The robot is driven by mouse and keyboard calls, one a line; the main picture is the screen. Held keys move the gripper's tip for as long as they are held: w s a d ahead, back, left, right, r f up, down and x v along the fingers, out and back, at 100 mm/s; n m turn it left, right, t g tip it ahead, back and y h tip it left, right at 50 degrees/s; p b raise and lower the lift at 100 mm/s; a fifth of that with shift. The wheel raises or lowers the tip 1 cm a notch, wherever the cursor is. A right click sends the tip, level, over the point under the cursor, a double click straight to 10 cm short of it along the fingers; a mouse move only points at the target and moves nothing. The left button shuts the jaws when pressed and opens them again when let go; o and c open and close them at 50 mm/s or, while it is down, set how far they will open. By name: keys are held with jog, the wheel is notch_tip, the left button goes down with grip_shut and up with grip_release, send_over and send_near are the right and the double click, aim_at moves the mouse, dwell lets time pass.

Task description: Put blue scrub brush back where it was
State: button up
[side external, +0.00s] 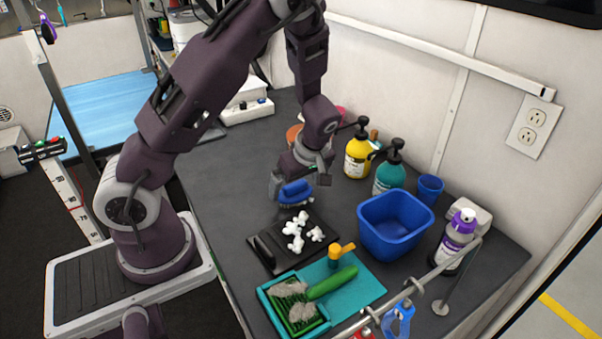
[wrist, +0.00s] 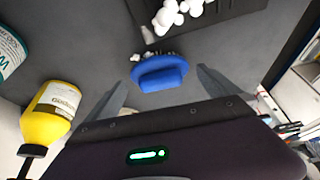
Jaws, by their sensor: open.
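The blue scrub brush (side external: 295,192) is directly below my gripper (side external: 299,184), just behind the black tray. In the wrist view, the brush (wrist: 160,74) shows its rounded blue back, with pale bristles at its far edge, between my two fingers (wrist: 169,71). The fingers are open, with a gap on each side of the brush. The brush appears to stand on the dark counter, but its underside is mostly hidden.
A black tray (side external: 263,253) with white bone-shaped pieces lies in front. A teal mat (side external: 360,292) holds a green-handled slicker brush. A blue tub (side external: 396,222), yellow bottle (side external: 357,160), teal bottle (side external: 389,177) and purple-capped bottle (side external: 455,241) stand to the right. Counter (side external: 225,185) on the left is clear.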

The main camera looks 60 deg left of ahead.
jog(key=s+d+r+m+t+h, duration=0.1)
jog(key=s+d+r+m+h, duration=0.15)
jog(key=d+r, duration=0.45)
jog(key=s+d+r+m+t+h, duration=0.1)
jog(key=s+d+r+m+h, duration=0.2)
jog(key=r, duration=0.8)
jog(key=s+d+r+m+t, duration=0.1)
jog(key=s+d+r+m, duration=0.1)
jog(key=s+m, duration=0.4)
jog(key=s+d+r+m+t, duration=0.2)
jog(key=s+r+m, duration=0.1)
jog(key=s+m, duration=0.3)
jog(key=shift+r+t+y, duration=0.3)
jog(key=shift+y, duration=0.15)
jog(key=shift+s+m, duration=0.1)
jog(key=shift+m, duration=0.15)
